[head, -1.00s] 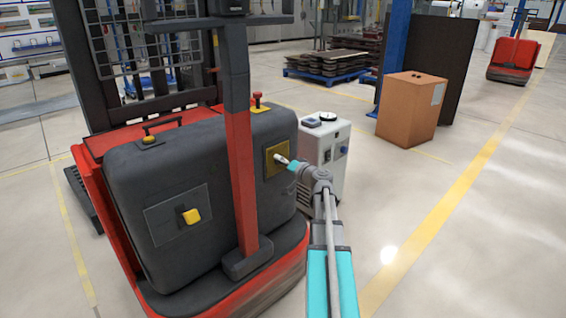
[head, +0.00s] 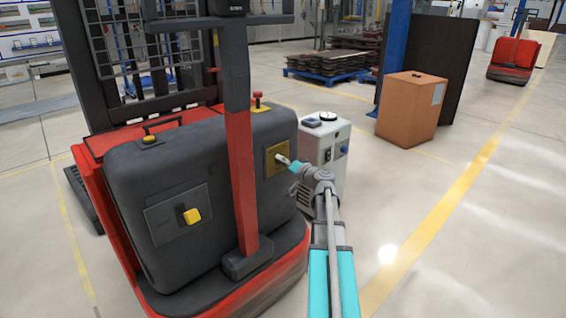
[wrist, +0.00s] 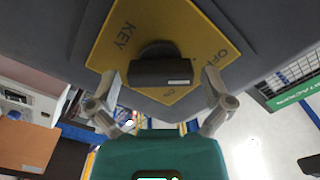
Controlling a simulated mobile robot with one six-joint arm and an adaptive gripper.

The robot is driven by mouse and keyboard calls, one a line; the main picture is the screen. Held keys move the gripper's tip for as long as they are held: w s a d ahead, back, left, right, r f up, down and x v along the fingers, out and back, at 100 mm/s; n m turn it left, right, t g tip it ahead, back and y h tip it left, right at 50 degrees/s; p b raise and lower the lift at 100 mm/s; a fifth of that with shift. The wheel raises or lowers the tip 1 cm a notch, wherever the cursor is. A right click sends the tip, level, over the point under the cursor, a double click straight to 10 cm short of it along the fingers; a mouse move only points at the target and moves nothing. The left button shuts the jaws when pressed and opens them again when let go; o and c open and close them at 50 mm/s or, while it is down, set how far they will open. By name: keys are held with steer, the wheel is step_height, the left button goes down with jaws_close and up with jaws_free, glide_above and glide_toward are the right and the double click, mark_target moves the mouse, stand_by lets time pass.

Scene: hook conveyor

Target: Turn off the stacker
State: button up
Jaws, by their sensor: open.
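The stacker (head: 160,170) is a red and dark grey machine at the left of the head view. On its body is a yellow key plate (head: 270,165), also in the wrist view (wrist: 190,35), with the words KEY, OFF and ON. A dark key knob (wrist: 160,72) sits on the plate, its bar lying level in the wrist view with a small white mark near its right end. My gripper (wrist: 161,88) is open, one finger on each side of the knob; contact cannot be told. In the head view, my gripper (head: 285,161) reaches the plate and hides the knob.
A red button (head: 257,96) and a yellow switch (head: 191,216) are on the stacker. A white cabinet (head: 335,150) stands close behind my wrist. A brown box (head: 410,110) stands farther right.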

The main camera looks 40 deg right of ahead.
steer(key=s, duration=1.1)
steer(key=shift+d, duration=0.4)
steer(key=shift+s, duration=0.1)
